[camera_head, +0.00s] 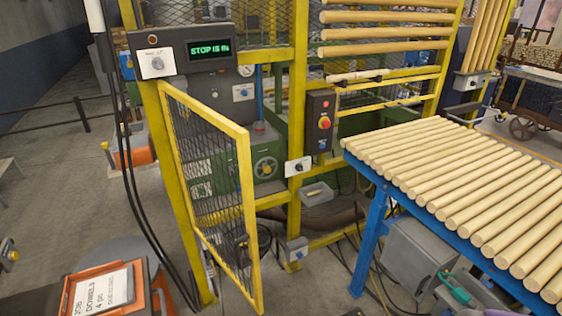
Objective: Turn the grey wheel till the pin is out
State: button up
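A round handwheel with a pale grey-looking rim and a yellowish centre (265,167) sits on the front of a green machine inside the yellow guard frame. It shows through the opening to the right of the swung-open mesh gate (248,200). I cannot make out a pin near it. A black display (209,47) above the gate opening reads "STOP IS IN" in green letters. My gripper is not in view.
A blue-legged table of dowels (369,238) stands at the right. A control box with a red button (320,122) hangs on the frame. Cables hang at the left and lie under the table. An orange-framed card (103,292) is at the lower left.

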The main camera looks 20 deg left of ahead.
aim_at(266, 169)
jog(key=i+l+u, duration=0.15)
jog(key=i+u, duration=0.3)
jog(key=i+l+u, duration=0.3)
jog(key=i+u, duration=0.2)
jog(key=i+l+u, duration=0.15)
jog(key=u, duration=0.25)
jog(key=i+l+u, duration=0.5)
jog(key=u, duration=0.25)
jog(key=i+l+u, duration=0.15)
jog(key=l+u, duration=0.2)
